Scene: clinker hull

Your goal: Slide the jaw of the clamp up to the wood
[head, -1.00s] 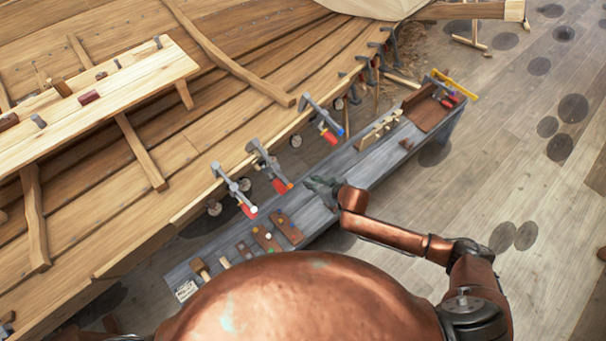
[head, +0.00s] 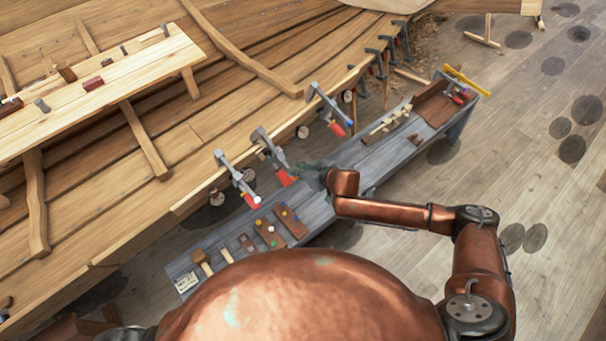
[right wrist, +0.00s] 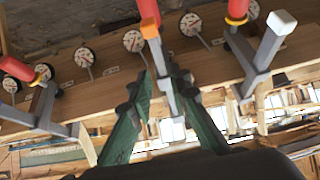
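Three grey bar clamps with red handles hang along the hull plank's edge (head: 190,200) in the head view: a left clamp (head: 232,172), a middle clamp (head: 268,146) and a right clamp (head: 325,104). My right gripper (head: 306,173) is close beside the middle clamp's lower end. In the right wrist view, the green fingers of my right gripper (right wrist: 163,80) stand apart, with the middle clamp's orange-tipped bar (right wrist: 153,48) between or just beyond them. I cannot tell whether they touch it. My left gripper is out of view.
A grey bench (head: 345,165) below the clamps carries blocks, a mallet and a brown tray (head: 437,106). White dials (right wrist: 84,57) line the wood. In the right wrist view, the neighbouring clamps stand close on both sides, left (right wrist: 42,108) and right (right wrist: 262,62). Open floor lies right.

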